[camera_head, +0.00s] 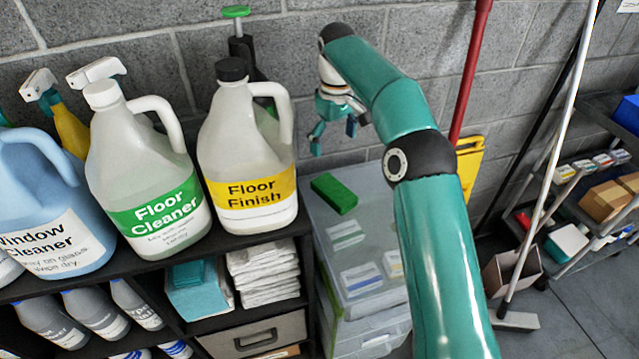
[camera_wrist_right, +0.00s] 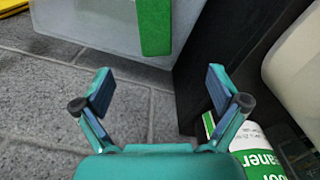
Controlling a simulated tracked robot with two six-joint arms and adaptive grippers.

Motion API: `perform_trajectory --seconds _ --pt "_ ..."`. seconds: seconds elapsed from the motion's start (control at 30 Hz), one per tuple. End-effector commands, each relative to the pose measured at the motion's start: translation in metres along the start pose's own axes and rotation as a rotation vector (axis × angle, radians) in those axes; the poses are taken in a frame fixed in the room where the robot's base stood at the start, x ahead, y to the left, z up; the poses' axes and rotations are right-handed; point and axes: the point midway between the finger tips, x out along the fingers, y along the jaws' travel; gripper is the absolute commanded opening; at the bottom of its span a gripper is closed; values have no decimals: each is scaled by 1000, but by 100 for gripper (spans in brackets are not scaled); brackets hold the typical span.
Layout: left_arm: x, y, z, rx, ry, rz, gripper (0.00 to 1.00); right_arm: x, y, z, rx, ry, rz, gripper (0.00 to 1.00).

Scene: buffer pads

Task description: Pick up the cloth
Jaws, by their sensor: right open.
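Folded white cloths (camera_head: 263,277) lie stacked in an upper compartment of the black shelf. A teal folded stack (camera_head: 196,290), which looks like cloth, lies to their left. A flat green block (camera_head: 334,193) lies on the lid of a clear plastic bin right of the shelf; I cannot tell if it is cloth or a pad. It also shows in the right wrist view (camera_wrist_right: 155,25). My right gripper (camera_head: 335,137) is open and empty, above and behind the bin near the wall. In the wrist view its spread fingers (camera_wrist_right: 161,90) have nothing between them. My left gripper is out of view.
Large Floor Cleaner (camera_head: 150,190), Floor Finish (camera_head: 246,165) and Window Cleaner (camera_head: 45,205) jugs stand on the shelf top. The clear bin (camera_head: 375,215) stands beside the shelf. Mop handles and a loaded cart (camera_head: 590,235) are at right. Grey block wall is behind.

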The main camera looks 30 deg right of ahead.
Motion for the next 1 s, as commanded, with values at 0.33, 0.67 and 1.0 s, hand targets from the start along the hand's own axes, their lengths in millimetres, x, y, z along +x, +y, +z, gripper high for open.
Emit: perform_trajectory --seconds 0.33,0.67,1.0 --pt "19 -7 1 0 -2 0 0 46 -3 -1 -8 -8 0 97" --pt "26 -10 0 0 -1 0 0 105 -3 -2 -9 -5 1 97" --pt "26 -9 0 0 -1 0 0 130 2 0 -7 -6 0 97"
